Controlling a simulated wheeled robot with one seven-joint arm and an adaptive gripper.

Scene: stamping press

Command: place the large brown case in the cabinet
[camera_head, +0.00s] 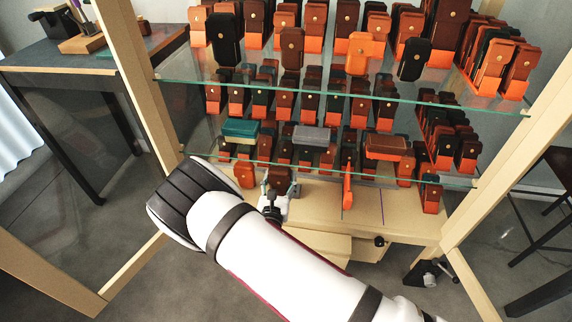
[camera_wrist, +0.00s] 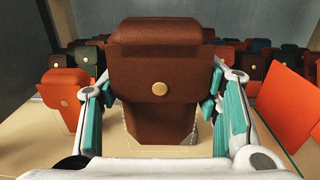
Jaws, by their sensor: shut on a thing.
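The large brown case (camera_wrist: 160,75) fills the middle of the wrist view, upright, with a round brass button on its front. My gripper (camera_wrist: 165,115) is shut on it, with a teal-padded finger on each side. In the head view my gripper (camera_head: 275,197) is at the bottom shelf of the cabinet (camera_head: 135,90), and the case (camera_head: 278,178) shows small between its fingers. The case stands at or just above the pale shelf board (camera_wrist: 55,150); I cannot tell whether it touches. A dashed outline on the board shows around its foot.
An orange case (camera_wrist: 65,95) stands close on the left. Orange panels or cases (camera_wrist: 290,105) stand close on the right. Rows of cases fill the back. A glass shelf (camera_head: 330,90) with more cases is above my gripper. A dark table (camera_head: 60,55) stands at left.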

